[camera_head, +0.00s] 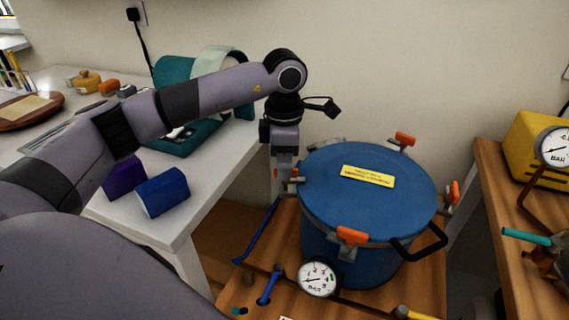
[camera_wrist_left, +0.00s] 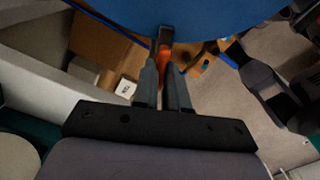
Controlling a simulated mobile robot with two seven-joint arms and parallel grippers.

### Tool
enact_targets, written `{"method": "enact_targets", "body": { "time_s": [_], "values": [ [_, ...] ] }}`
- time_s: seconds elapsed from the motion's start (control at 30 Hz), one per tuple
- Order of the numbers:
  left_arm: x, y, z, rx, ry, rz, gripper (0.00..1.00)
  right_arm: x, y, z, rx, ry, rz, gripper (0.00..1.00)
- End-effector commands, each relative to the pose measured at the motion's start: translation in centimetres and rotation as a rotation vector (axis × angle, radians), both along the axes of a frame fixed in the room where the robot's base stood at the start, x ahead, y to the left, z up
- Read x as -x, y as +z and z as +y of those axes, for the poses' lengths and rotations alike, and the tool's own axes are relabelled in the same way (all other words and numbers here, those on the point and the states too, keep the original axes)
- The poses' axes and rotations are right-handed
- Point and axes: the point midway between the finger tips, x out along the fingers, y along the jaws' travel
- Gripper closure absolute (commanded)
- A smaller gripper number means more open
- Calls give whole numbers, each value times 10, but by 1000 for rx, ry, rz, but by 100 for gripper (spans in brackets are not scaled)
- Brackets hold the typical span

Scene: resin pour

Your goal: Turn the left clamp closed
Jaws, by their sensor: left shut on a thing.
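The blue pressure pot (camera_head: 345,240) stands on a low wooden stand with its blue lid (camera_head: 360,205) on. The left clamp (camera_head: 294,180) sits at the lid's left edge, with its orange handle mostly hidden by my left gripper (camera_head: 283,182). In the left wrist view my fingers (camera_wrist_left: 166,78) are shut on the orange handle (camera_wrist_left: 163,62), just beside the lid's rim. Other orange-handled clamps sit at the lid's back (camera_head: 404,139), right (camera_head: 453,192) and front (camera_head: 351,236). My right gripper is not in view.
A pressure gauge (camera_head: 318,279) and a blue-handled valve (camera_head: 268,288) are in front of the pot. A white table (camera_head: 180,215) with purple and blue blocks is at the left. A wooden table (camera_head: 508,215) with a yellow device (camera_head: 540,145) is at the right.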

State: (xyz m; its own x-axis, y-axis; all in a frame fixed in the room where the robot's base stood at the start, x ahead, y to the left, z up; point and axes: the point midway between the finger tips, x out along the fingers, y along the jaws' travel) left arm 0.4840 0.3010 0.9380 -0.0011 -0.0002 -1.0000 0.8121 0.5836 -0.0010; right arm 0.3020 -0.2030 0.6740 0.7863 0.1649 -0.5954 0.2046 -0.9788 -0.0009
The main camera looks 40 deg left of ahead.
Motion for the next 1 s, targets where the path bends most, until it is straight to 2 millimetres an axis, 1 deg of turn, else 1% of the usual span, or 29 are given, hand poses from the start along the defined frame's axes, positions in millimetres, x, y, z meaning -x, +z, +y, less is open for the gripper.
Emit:
{"method": "enact_targets", "body": {
  "time_s": [0.23, 0.27, 0.3, 0.33, 0.57, 0.67, 0.77, 1.0],
  "values": [
    [0, 1, 0, -1, -4, -2, 100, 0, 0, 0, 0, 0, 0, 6],
    [0, 1, 0, -1, -4, -2, 78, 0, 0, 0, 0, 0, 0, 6],
    [0, 1, 0, -1, -3, -2, 65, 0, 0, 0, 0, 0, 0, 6],
    [0, 1, 0, -1, -3, -2, 62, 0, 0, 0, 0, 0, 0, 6],
    [0, 1, 0, -1, -2, -1, 62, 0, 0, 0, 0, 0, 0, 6],
    [0, 4, 0, 0, -1, -2, 62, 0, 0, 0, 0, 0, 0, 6],
    [-1, 16, 0, 1, -2, -6, 62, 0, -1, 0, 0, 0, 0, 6],
    [-1, 55, 0, 0, -3, -5, 62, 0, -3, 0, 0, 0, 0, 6]
  ]
}}
